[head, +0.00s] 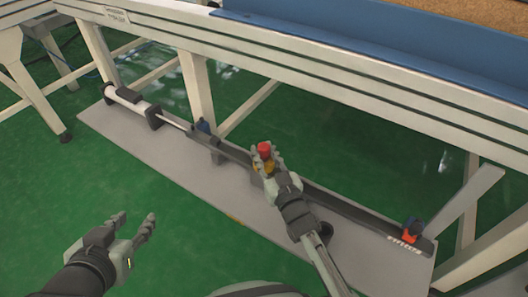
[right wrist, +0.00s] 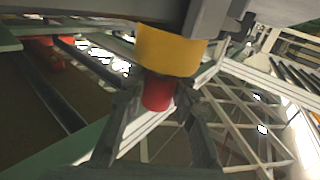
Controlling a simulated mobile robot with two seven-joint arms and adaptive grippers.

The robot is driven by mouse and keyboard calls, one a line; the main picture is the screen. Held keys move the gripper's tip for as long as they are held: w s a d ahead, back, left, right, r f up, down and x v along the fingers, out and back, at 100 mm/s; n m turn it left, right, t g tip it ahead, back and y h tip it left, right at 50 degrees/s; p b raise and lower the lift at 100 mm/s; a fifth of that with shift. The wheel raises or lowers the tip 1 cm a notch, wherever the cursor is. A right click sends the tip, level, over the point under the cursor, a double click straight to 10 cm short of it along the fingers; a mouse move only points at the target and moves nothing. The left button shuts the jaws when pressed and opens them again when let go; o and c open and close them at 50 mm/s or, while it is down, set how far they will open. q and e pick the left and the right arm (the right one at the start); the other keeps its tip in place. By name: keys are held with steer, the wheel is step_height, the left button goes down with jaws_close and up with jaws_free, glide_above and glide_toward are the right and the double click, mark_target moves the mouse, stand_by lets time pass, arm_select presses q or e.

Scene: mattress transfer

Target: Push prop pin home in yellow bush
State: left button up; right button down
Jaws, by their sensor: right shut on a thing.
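The prop pin shows as a red knob (head: 264,149) in the head view, at the yellow bush (head: 259,169) on the dark rail. My right gripper (head: 267,162) has its fingers around the pin, and the hand partly hides the bush. In the right wrist view the red pin (right wrist: 158,96) is between the fingertips of my right gripper (right wrist: 157,98). Its end meets the yellow bush (right wrist: 170,52); how deep it sits inside cannot be seen. My left gripper (head: 137,226) is open and empty at the lower left, well away from the rail.
The long dark rail (head: 350,211) lies on a grey base plate (head: 200,180) with a cylinder (head: 130,100) at its far left end. An orange and blue fitting (head: 411,231) is near its right end. White frame beams (head: 330,70) run above and behind. Green floor is clear in front.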

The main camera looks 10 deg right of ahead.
steer(key=shift+f+b, duration=0.45)
steer(key=shift+f, duration=0.2)
steer(key=c, duration=1.1)
jaws_free()
steer(key=shift+c, duration=0.2)
steer(key=shift+s+f, duration=0.1)
steer(key=shift+s, duration=0.05)
steer(key=s+d, duration=0.1)
steer(key=s, duration=0.6)
steer(key=shift+s+d, duration=0.1)
